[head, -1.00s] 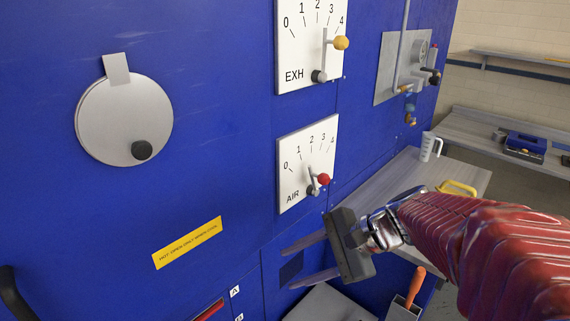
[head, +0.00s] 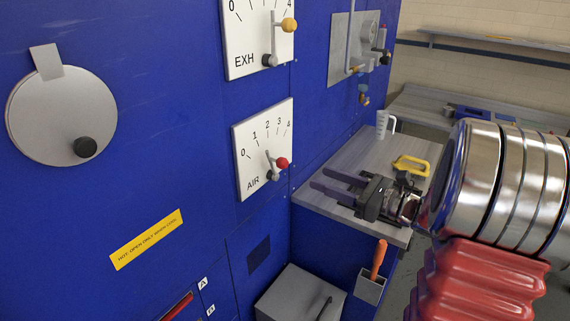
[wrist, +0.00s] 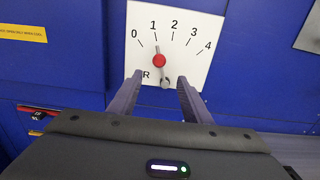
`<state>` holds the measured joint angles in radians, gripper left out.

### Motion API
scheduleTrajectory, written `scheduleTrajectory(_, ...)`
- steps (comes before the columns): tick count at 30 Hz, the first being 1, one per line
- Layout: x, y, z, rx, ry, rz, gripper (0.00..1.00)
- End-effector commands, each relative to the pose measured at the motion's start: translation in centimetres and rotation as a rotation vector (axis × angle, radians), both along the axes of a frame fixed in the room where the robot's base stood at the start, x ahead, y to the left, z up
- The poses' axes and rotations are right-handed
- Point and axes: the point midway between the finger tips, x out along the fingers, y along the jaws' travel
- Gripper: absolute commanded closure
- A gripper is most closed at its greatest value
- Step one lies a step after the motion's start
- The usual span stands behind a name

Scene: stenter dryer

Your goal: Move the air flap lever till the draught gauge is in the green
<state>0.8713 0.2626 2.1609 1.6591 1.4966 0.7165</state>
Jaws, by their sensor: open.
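The air flap lever (head: 271,167) has a red knob (head: 282,163) and sits on the white AIR plate (head: 249,128), marked 0 to 4. In the wrist view the red knob (wrist: 158,60) stands above the pivot, and the lever points up near the 1 to 2 marks. My gripper (head: 320,177) is open and empty, to the right of the plate in the head view. In the wrist view its fingers (wrist: 160,78) point at the plate, with the lever's pivot between their tips; they look apart from the lever. I see no gauge with a green band.
A white EXH plate (head: 243,38) with a yellow-knobbed lever (head: 289,25) is above. A grey bench (head: 345,160) with a jug (head: 383,124) and a yellow-handled thing (head: 411,166) lies right. A grey box (head: 301,295) and an orange-handled tool (head: 379,259) are below.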

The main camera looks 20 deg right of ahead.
Motion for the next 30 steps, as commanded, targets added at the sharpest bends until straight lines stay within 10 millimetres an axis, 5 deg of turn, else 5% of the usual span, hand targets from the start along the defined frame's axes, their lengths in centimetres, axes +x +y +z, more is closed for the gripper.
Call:
scheduleTrajectory(11,1.0,0.8,0.0,-0.002,0.0,0.004,0.56)
scheduleTrajectory(30,8.2,5.6,0.0,-0.003,0.001,0.006,0.56)
